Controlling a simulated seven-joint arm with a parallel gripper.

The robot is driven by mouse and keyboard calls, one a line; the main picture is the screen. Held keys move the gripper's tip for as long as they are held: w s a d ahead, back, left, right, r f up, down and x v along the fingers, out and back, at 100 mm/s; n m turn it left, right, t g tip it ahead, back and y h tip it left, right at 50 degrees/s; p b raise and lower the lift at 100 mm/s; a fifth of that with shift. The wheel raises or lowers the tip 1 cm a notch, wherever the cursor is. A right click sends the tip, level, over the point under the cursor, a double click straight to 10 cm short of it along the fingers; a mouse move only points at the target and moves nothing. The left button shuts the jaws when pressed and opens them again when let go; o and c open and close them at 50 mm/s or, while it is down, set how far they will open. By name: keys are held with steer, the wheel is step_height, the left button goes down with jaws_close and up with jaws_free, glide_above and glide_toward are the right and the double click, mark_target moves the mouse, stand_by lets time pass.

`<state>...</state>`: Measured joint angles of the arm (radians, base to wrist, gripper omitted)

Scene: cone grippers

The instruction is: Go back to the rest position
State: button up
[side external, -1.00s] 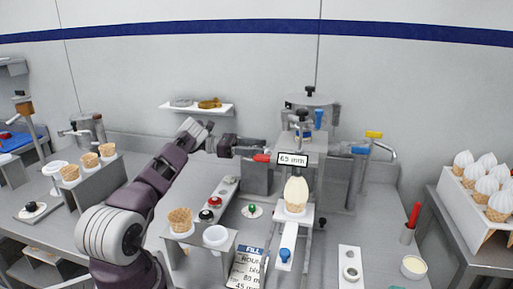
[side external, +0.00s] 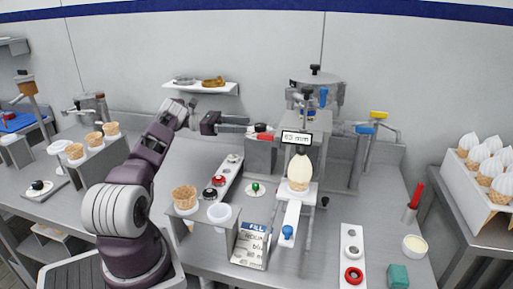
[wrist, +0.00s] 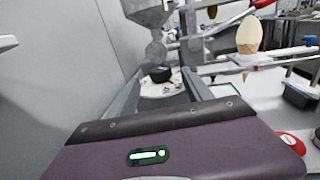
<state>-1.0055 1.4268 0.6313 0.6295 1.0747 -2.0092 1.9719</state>
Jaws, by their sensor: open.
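My gripper (side external: 245,127) is open and empty in the side external view, left of the dispensing machine (side external: 311,100). Its fingers end close to the machine's red handle (side external: 265,131); whether they touch it I cannot tell. The red handle also shows at the top of the wrist view (wrist: 262,3). A cone filled with pale cream (side external: 299,170) stands upright under the machine's spout, on a white slide. That cone also shows upper right in the wrist view (wrist: 249,38). The fingertips are not clear in the wrist view.
An empty cone (side external: 185,197) and a white cup (side external: 219,213) sit in a holder before the machine. Red and green buttons (side external: 255,188) stand nearby. A wall shelf (side external: 200,87) is behind my arm. A box of filled cones (side external: 478,180) stands at right.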

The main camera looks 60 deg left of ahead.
steer(key=w+r+n+t+y, duration=0.3)
steer(key=w+r+n+y, duration=0.4)
steer(key=r, duration=0.5)
steer(key=w+r+n+t+y, duration=0.2)
steer(key=w+r+n+y, duration=0.15)
steer(key=r+n, duration=0.75)
steer(key=d+r+n+g+y, duration=0.1)
steer(key=d+r+n+y, duration=0.65)
steer(key=r+n, duration=0.4)
steer(key=s+d+f+n+g+h, duration=0.1)
steer(key=s+d+f+n+g, duration=0.25)
steer(key=s+d+n, duration=0.45)
steer(key=s+d+f+n+g+h, duration=0.1)
steer(key=s+d+f+n+g, duration=0.2)
steer(key=s+d+f, duration=0.5)
steer(key=s+d+f+n+g+h, duration=0.1)
steer(key=s+d+f+g, duration=0.1)
steer(key=s+d, duration=0.3)
steer(key=s+d+f+n+g+h, duration=0.1)
steer(key=s+d+f+g+h, duration=0.1)
steer(key=s+d+f, duration=0.3)
steer(key=s+d+f+n+g+h, duration=0.1)
steer(key=s+d+f+g+h, duration=0.1)
steer(key=s+d+f, duration=0.2)
steer(key=s+d, duration=0.3)
steer(key=s, duration=0.3)
steer(key=shift+d, duration=0.2)
